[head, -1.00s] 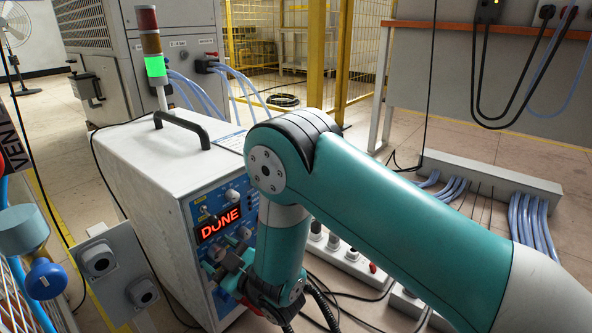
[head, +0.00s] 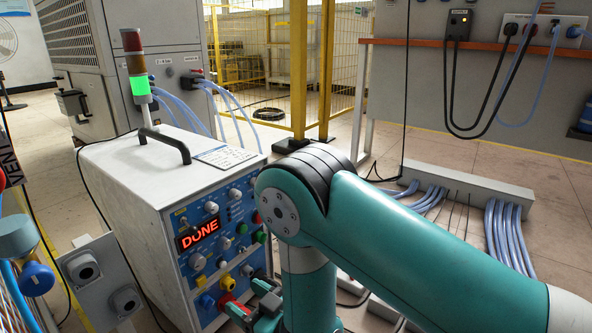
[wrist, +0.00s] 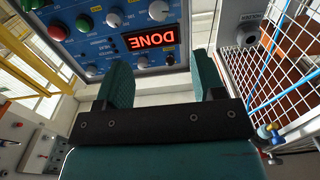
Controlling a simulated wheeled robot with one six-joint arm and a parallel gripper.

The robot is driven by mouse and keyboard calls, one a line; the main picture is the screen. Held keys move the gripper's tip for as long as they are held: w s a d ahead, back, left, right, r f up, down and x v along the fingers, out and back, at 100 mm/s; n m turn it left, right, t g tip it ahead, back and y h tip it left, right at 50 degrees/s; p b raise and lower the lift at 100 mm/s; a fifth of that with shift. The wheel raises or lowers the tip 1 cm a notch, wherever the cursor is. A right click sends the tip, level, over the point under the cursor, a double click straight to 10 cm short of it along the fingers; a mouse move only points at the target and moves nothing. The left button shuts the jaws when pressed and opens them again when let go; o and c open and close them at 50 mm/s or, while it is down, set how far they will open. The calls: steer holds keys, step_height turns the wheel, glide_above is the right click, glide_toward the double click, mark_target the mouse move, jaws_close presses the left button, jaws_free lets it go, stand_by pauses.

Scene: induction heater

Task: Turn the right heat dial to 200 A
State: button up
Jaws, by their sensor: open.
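The heater's blue panel (head: 216,222) faces me, with a lit red display (head: 198,234) reading DONE. Below the display are two grey dials, the left one (head: 197,261) and the right one (head: 225,243). Their scale marks are too small to read. In the wrist view the panel is upside down, with the display (wrist: 152,40) and what looks like the same right dial (wrist: 114,19) and left dial (wrist: 159,10). My gripper (head: 248,300) is low in front of the panel, open and empty. Its two fingers (wrist: 163,72) are apart from the dials.
More knobs, a red button (head: 257,217) and a green button (head: 260,236) crowd the panel. A red and yellow switch (head: 227,298) is near the gripper. A grey box with round sockets (head: 91,272) stands left. Blue hoses (head: 510,235) lie on the floor at right.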

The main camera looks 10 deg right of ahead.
steer(key=w+d+r+m+g+h+p, duration=0.1)
steer(key=d+r+m+h+p, duration=0.1)
steer(key=r+p, duration=0.7)
steer(key=w+d+r+m+g+h+p, duration=0.1)
steer(key=d+r+h+p, duration=0.3)
steer(key=r+p, duration=0.5)
steer(key=shift+w+r+m, duration=0.5)
steer(key=shift+r+m, duration=0.2)
steer(key=shift+r, duration=3.4)
steer(key=s+d+r+n+g+h, duration=0.1)
steer(key=s+d+r+g, duration=0.3)
steer(key=s, duration=0.4)
steer(key=s+d+r+n+g, duration=0.1)
steer(key=s+d+r+g, duration=0.15)
steer(key=s+r, duration=0.45)
steer(key=s+d+r+n+g+h, duration=0.1)
steer(key=s+d+r+g, duration=0.25)
steer(key=s, duration=0.55)
step_height(320, 180, up, 37)
steer(key=g+p, duration=0.1)
steer(key=p, duration=3.5)
steer(key=shift+s+f, duration=0.15)
steer(key=shift+s, duration=0.3)
